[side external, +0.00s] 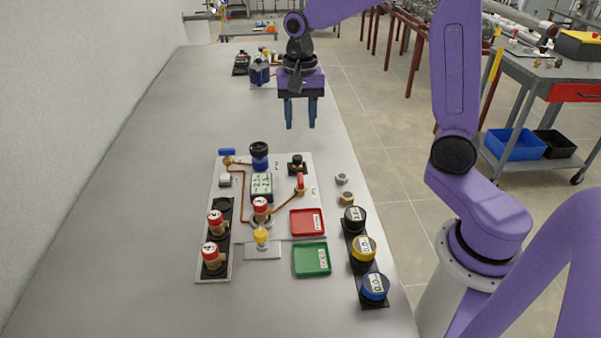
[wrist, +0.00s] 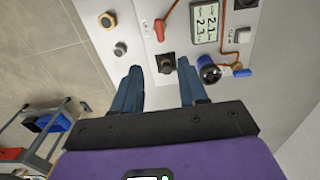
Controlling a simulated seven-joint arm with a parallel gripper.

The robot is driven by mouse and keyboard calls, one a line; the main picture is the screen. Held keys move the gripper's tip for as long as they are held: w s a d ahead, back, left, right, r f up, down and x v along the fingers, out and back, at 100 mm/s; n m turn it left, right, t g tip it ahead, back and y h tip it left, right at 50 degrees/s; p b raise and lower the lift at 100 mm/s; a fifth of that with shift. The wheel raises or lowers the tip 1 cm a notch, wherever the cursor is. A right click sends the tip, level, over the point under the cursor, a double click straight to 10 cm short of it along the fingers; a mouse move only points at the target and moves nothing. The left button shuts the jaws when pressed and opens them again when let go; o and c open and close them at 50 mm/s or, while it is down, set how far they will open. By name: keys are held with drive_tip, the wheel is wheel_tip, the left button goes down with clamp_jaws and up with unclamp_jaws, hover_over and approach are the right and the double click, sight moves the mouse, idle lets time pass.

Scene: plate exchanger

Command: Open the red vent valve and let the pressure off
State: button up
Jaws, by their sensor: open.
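The red vent valve lever (side external: 300,183) sits at the right side of the panel (side external: 282,210), on a copper line. In the wrist view the red lever (wrist: 161,30) shows near the top, beyond the fingertips. My gripper (side external: 300,122) points down, open and empty, in the air behind the panel's far edge, apart from the lever. In the wrist view the open fingers (wrist: 160,78) straddle the direction of a black knob (wrist: 166,62). A digital readout (wrist: 205,22) beside the lever shows two lines, seemingly 2.1 and 2.3.
A dark blue capped cylinder (side external: 260,156) and the black fitting stand near the panel's far edge. Red-capped fittings (side external: 215,222), a red tray (side external: 307,222), a green tray (side external: 311,260) and a rack of round gauges (side external: 364,249) lie nearer. The left of the table is clear.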

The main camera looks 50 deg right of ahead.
sight(301, 177)
wheel_tip(301, 177, down, 16)
drive_tip(key=shift+f, duration=0.1)
idle(0.4)
clamp_jaws()
